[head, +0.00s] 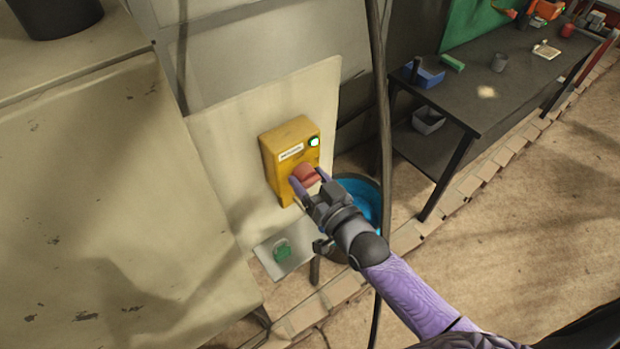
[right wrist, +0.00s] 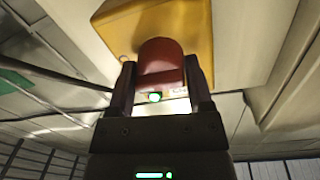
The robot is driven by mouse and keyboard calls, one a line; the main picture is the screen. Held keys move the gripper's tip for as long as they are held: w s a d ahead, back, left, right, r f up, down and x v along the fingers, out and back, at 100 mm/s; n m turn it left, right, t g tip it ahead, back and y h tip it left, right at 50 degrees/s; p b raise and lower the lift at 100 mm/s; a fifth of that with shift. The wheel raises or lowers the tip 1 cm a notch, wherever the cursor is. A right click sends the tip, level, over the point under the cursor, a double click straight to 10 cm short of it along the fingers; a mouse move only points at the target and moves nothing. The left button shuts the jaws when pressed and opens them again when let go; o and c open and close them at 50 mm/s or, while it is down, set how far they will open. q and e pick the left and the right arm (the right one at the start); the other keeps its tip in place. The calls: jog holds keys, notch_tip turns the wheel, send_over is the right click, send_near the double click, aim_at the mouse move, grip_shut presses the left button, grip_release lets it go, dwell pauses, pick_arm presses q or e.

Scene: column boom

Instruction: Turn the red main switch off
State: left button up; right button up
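The red main switch (head: 306,175) is a round knob on the front of a yellow box (head: 272,165), which is fixed to a pale panel. A green lamp (head: 314,141) on the box is lit. My right gripper (head: 309,184) is at the knob, one finger on each side. The knob's marking cannot be read. My left gripper is not in view.
A dark hanging cable (head: 381,120) runs down beside my right arm. A blue bucket (head: 362,195) stands behind my wrist. A small plate with a green part (head: 282,249) is below the box. A dark workbench (head: 480,95) with tools stands at the upper right.

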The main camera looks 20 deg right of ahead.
jog(key=c, duration=0.4)
jog(key=shift+o, duration=0.2)
jog(key=n, duration=0.7)
jog(key=shift+f+n, duration=0.1)
jog(key=shift+n, duration=0.3)
jog(key=n, duration=0.5)
jog(key=shift+s+f+n+y, duration=0.1)
jog(key=shift+n+y, duration=0.3)
jog(key=n+b, duration=0.1)
jog(key=n, duration=0.3)
jog(key=shift+f+n, duration=0.1)
jog(key=shift+n, duration=0.6)
